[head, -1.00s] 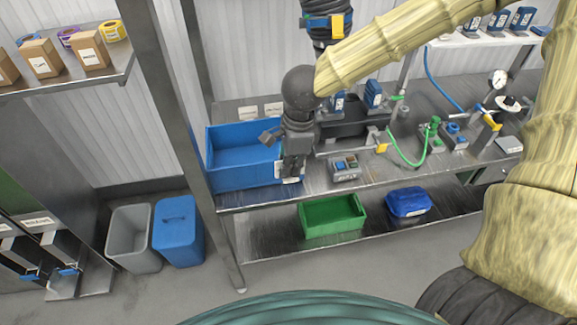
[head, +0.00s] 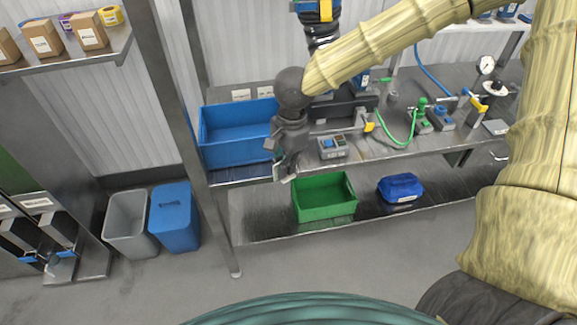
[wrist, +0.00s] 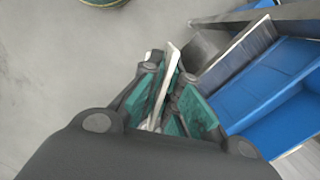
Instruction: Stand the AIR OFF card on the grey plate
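My gripper (head: 284,172) is at the front edge of the steel bench, right of the blue bin. In the wrist view my gripper (wrist: 165,98) has its teal fingers closed on a thin white card (wrist: 168,75), which sticks out past the fingertips. The card (head: 279,169) also shows as a small pale piece at the fingers in the head view. Its print cannot be read, so I cannot confirm that it says AIR OFF. A small grey plate (head: 496,127) lies flat on the bench at the right, well away from my gripper.
The blue bin (head: 237,150) stands at the bench's left end. A control box (head: 333,148), a green hose (head: 398,140) and valve fittings (head: 440,118) lie between my gripper and the plate. A green crate (head: 325,208) and a blue tub (head: 400,190) sit on the lower shelf.

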